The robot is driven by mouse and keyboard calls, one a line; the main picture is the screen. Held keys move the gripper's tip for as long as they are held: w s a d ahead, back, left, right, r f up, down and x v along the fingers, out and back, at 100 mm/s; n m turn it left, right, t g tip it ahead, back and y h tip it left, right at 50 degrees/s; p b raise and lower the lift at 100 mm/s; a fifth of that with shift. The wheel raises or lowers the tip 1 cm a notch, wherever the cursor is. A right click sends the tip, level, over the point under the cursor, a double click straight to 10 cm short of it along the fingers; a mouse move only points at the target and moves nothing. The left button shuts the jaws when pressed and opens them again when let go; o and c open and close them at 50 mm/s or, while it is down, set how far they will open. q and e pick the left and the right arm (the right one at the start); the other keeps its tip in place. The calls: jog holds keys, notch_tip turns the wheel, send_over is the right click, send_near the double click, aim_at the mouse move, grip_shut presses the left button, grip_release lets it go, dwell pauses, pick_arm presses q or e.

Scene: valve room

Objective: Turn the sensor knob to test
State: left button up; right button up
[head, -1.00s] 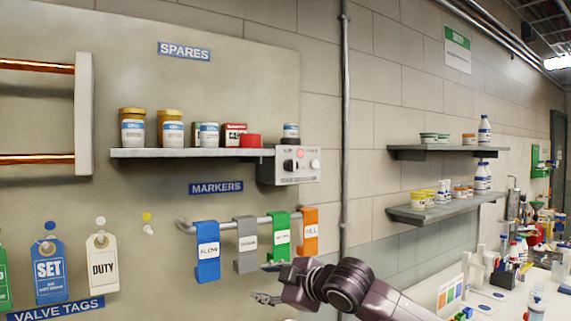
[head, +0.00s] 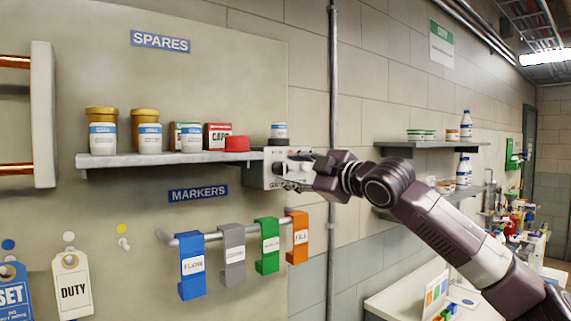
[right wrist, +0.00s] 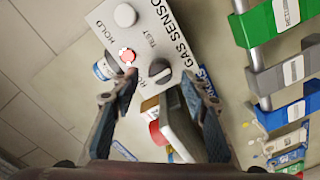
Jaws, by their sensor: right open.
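The gas sensor box (head: 254,172) is a pale grey box on the wall at the right end of the spares shelf. In the right wrist view its face (right wrist: 176,38) carries a dark round knob (right wrist: 160,70), a lit red lamp and a white round button. The words TEST and HOLD are readable; another label by the knob is partly hidden by a finger. I cannot tell which mark the knob points to. My right gripper (head: 293,177) is in front of the box. Its open fingers (right wrist: 160,80) appear on either side of the knob, apart from it. My left gripper is not in view.
Below, a rail holds blue, grey, green (head: 267,246) and orange markers. A vertical pipe (head: 333,90) runs just right of the box. Shelves and a workbench stand farther right.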

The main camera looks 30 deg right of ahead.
jog(key=shift+w, duration=1.2)
grip_shut()
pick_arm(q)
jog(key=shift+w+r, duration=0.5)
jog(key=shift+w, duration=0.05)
